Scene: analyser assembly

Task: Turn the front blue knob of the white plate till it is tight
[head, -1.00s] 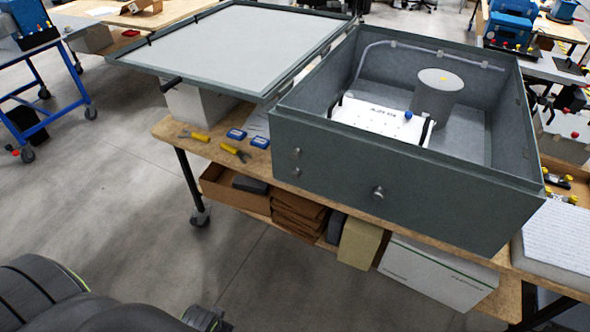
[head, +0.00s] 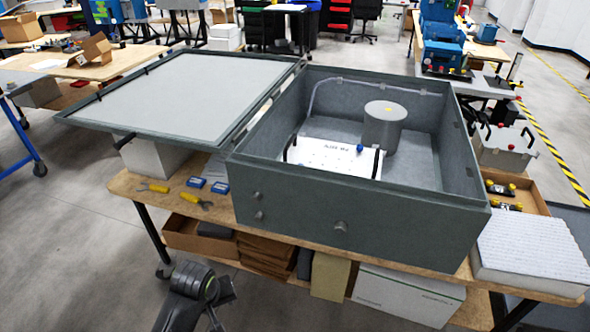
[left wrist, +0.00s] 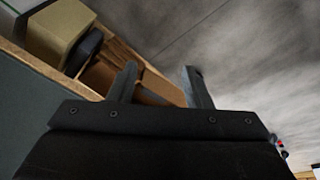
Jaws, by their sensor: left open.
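The white plate (head: 338,159) lies inside the grey open case (head: 350,215), with black handles at its sides and dark print on it. One blue knob (head: 360,148) shows near the plate's far edge in the head view. The case's front wall hides the near part of the plate, and I see no other blue knob. My left gripper (left wrist: 161,75) is open and empty in the left wrist view, its two fingers apart, outside the case near the lower shelf. My right gripper is not in view.
The case stands on a wooden bench (head: 122,184), its lid (head: 185,92) swung open to the left. A grey cylinder (head: 383,126) stands inside behind the plate. Yellow-handled tools (head: 153,187) and blue boxes (head: 195,182) lie left of the case. A white foam block (head: 530,245) sits at the right.

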